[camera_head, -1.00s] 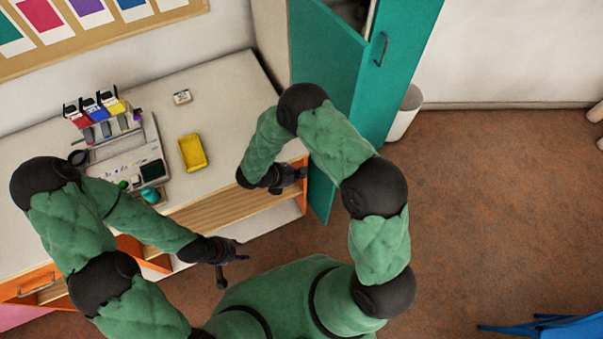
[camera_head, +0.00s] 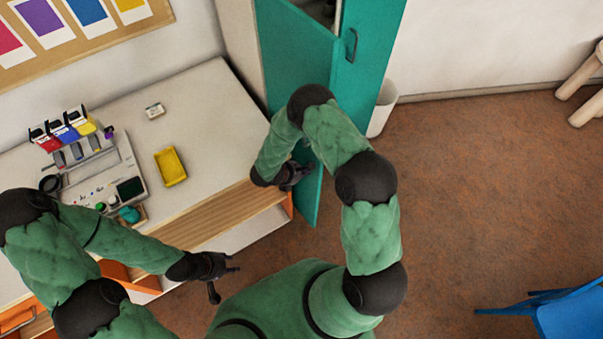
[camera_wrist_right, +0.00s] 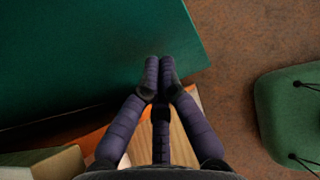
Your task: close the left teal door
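The left teal door (camera_head: 295,58) stands ajar in the head view, swung out from the teal cabinet, with a dark gap at its top right. My right gripper (camera_head: 302,173) is in front of the door's lower part. In the right wrist view, the door (camera_wrist_right: 90,55) fills the upper left. My right gripper's fingers (camera_wrist_right: 159,62) are together and empty, with their tips over the door's lower right corner; I cannot tell whether they touch. My left gripper (camera_head: 226,281) has its fingers apart and is empty, in front of the desk.
The other teal door (camera_head: 368,60) has a grey handle and looks shut. A desk (camera_head: 215,110) with a yellow tray (camera_head: 170,167) stands left of the cabinet. A white bin (camera_head: 383,110) stands at right. A blue chair (camera_head: 572,312) is lower right; the floor between is clear.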

